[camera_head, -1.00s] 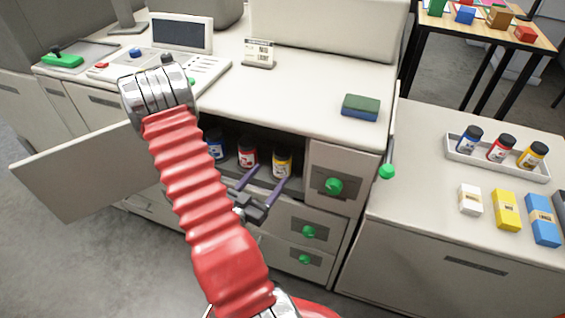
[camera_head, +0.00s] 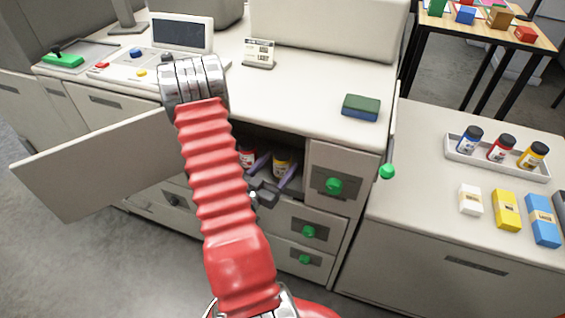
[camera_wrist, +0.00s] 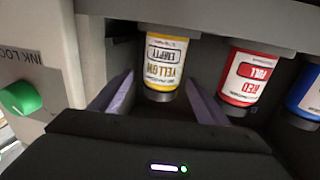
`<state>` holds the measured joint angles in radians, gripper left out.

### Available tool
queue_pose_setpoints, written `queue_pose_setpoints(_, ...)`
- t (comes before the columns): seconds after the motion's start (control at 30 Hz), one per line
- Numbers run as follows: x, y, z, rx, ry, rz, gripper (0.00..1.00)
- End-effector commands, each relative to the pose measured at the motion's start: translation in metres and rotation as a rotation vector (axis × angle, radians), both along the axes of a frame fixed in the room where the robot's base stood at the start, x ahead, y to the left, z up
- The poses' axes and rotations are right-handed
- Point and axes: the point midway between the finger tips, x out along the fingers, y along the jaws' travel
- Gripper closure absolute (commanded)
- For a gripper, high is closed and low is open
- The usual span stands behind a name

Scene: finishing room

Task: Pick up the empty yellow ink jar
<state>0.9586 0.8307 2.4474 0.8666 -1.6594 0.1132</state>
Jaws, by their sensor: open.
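The yellow ink jar (camera_head: 282,161), labelled empty, stands in the open cabinet compartment. It also shows in the wrist view (camera_wrist: 163,68), upside down, with its label facing the camera. My gripper (camera_head: 271,170) reaches into the compartment, open and empty. In the wrist view its two purple fingers (camera_wrist: 160,90) point toward the yellow jar, one on each side of it. Whether they touch it cannot be told. In the head view my arm covers part of the compartment.
A red jar (camera_wrist: 250,75), labelled full, stands close beside the yellow one, with a blue jar (camera_wrist: 306,95) beyond. Blue, red and yellow jars sit in a white tray (camera_head: 496,161) at right.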

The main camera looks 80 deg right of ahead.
Motion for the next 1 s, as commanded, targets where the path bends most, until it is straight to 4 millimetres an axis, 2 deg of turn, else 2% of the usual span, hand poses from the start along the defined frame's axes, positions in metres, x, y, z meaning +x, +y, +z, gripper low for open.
queue_pose_setpoints(0.2,-0.005,-0.019,0.000,-0.001,0.000,-0.001,0.31)
queue_pose_setpoints(0.67,-0.007,-0.026,-0.001,-0.001,-0.001,-0.002,0.31)
queue_pose_setpoints(1.0,-0.015,-0.066,-0.003,0.000,-0.001,-0.003,0.31)
